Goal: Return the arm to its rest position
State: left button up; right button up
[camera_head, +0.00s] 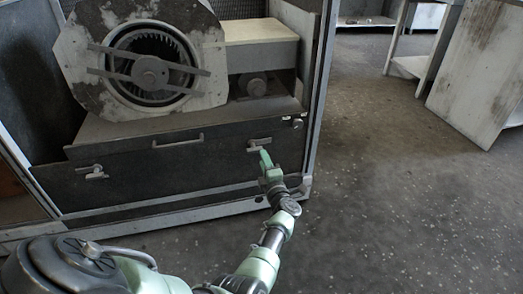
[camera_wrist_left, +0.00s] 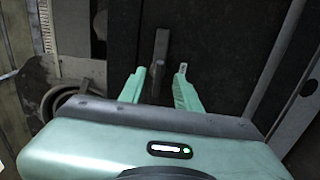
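My left arm reaches across the front of the blower housing (camera_head: 130,185). Its green left gripper (camera_head: 265,158) is at the right latch handle (camera_head: 257,144) on the dark lower panel. In the left wrist view, the two fingers of the gripper (camera_wrist_left: 161,70) are spread apart. The grey bar of the latch handle (camera_wrist_left: 160,55) shows in the gap between and beyond the fingertips. I cannot tell whether a finger touches it. My right gripper is in neither view.
The housing's metal frame post (camera_head: 318,90) stands just right of the gripper. A round blower fan (camera_head: 150,72) sits above the panel. A left latch (camera_head: 92,172) and a bar handle (camera_head: 178,142) are on the panel. The floor (camera_head: 400,200) at right is clear; a worn cabinet (camera_head: 485,75) stands farther back.

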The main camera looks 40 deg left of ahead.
pick_arm(q)
jog(key=shift+s+d, duration=0.45)
